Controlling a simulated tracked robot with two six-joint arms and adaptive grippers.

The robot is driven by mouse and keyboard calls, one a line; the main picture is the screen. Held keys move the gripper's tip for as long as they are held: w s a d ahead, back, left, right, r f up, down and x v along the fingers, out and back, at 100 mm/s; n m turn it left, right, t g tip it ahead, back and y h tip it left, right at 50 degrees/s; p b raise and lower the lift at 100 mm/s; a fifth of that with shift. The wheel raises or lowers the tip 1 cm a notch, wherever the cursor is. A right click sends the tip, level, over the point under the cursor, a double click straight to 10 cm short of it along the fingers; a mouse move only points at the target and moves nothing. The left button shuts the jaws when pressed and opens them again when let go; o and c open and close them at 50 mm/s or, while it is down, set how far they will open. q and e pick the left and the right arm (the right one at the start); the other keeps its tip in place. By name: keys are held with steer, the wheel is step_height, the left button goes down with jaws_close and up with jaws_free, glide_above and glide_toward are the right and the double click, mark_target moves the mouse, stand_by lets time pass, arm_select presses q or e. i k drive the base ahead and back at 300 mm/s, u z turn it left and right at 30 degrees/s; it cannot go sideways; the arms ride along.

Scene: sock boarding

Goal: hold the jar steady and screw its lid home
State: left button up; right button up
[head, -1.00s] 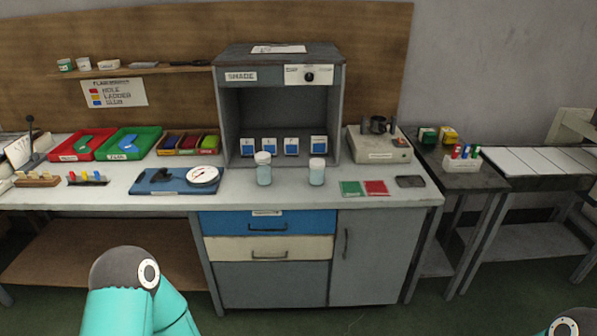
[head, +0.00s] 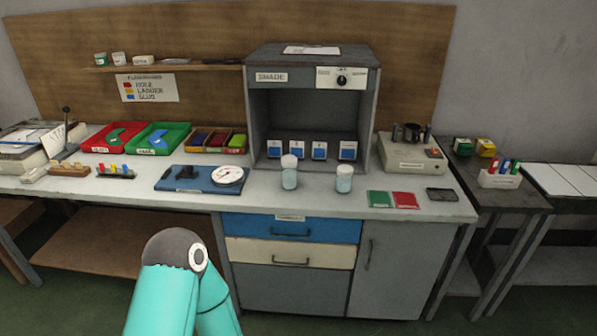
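Two small jars with pale blue contents stand upright on the bench in front of the shade cabinet. The left jar (head: 289,177) is taller, with a white lid (head: 289,160) on top. The right jar (head: 344,182) is shorter, with a white top (head: 344,169). I cannot tell how tightly either lid sits. Part of my teal arm shows at the bottom, left of the jars and below the bench edge. Neither gripper is in view, and nothing of mine touches the jars.
The shade cabinet (head: 264,110) stands behind the jars. A blue board (head: 170,184) with a white dial (head: 228,175) lies to their left. Green (head: 379,199) and red (head: 405,200) swatches and a dark pad (head: 441,195) lie to their right. The bench front is clear.

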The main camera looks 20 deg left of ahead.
mark_target(289, 174)
steer(key=i, duration=0.85)
